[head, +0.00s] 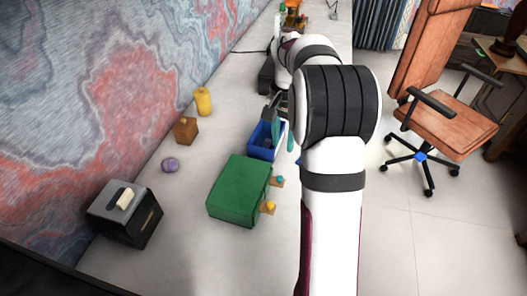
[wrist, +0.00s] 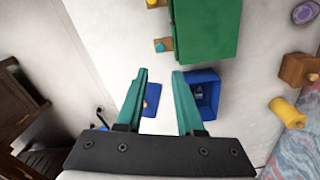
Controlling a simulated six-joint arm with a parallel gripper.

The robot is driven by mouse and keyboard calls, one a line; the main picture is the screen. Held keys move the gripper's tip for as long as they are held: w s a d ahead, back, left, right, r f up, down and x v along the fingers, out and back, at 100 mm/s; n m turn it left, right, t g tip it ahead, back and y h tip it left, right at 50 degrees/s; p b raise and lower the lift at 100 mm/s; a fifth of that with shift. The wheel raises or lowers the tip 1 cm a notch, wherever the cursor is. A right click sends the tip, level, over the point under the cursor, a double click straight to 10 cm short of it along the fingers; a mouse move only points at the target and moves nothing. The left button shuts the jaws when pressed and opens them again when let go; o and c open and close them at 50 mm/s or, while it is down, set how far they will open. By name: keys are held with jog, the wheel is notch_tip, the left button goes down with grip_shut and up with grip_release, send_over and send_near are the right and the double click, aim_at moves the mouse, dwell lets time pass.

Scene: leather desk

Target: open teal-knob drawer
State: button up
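The green cabinet (head: 239,190) stands on the pale desk, with two small wooden drawer fronts on its right side. The teal knob (head: 280,180) is on the front nearer the blue bin; the yellow knob (head: 270,206) is on the other. In the wrist view the teal knob (wrist: 160,46) lies beyond my fingertips, by the green cabinet (wrist: 205,28). My gripper (wrist: 160,73) is open, its teal fingers apart with nothing held. In the head view my gripper (head: 283,143) is beside the blue bin, apart from the knob and partly hidden by my arm.
A blue bin (head: 259,147) stands just behind the cabinet. A flat blue piece (wrist: 151,97) with something orange shows between my fingers. A purple item (head: 170,165), wooden block (head: 186,131), yellow cylinder (head: 203,101) and black box (head: 140,225) stand along the left.

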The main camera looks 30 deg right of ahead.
aim_at(280, 178)
notch_tip(280, 178, down, 14)
jog(key=shift+a+r, duration=0.1)
jog(key=shift+r, duration=0.1)
jog(key=shift+c, duration=0.2)
grip_shut()
dwell(1.0)
